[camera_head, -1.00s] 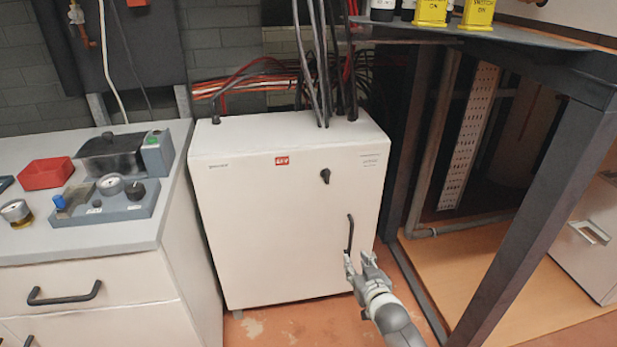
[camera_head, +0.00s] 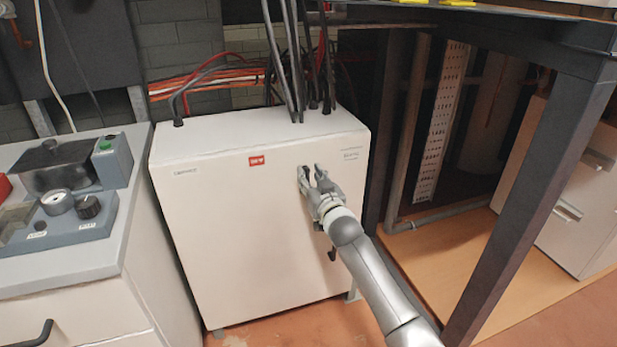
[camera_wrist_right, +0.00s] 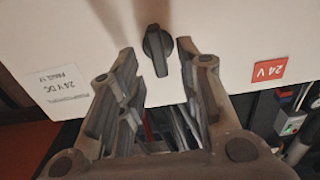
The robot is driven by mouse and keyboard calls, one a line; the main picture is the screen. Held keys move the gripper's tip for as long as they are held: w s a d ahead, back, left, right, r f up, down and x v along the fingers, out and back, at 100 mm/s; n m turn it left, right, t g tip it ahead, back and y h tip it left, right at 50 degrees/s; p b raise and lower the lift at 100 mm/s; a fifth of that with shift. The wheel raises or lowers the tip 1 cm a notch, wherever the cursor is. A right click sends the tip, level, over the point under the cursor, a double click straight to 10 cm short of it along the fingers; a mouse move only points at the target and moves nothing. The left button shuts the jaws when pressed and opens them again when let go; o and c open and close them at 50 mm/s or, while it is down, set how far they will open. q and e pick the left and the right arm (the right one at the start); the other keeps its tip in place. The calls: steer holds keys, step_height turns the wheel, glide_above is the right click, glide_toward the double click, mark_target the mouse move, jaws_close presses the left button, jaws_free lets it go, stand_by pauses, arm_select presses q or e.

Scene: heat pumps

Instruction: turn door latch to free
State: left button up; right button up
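The door latch is a small black knob (camera_wrist_right: 157,48) on the front of a white cabinet (camera_head: 240,225). In the right wrist view it shows between the two fingertips, with gaps on both sides. In the head view my right gripper (camera_head: 312,178) is at the upper right of the cabinet door and hides the latch. The gripper is open and empty, and its fingers (camera_wrist_right: 157,50) point at the door. I cannot tell how deep the fingertips reach around the knob. My left gripper is out of view.
A black door handle (camera_head: 332,254) shows partly behind my right arm. A grey counter (camera_head: 95,262) with instruments stands at the left. A dark metal frame (camera_head: 530,200) stands close at the right. Black cables (camera_head: 290,70) rise from the cabinet top.

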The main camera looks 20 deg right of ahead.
steer(key=shift+w, duration=0.9)
steer(key=shift+c, duration=0.5)
jaws_close()
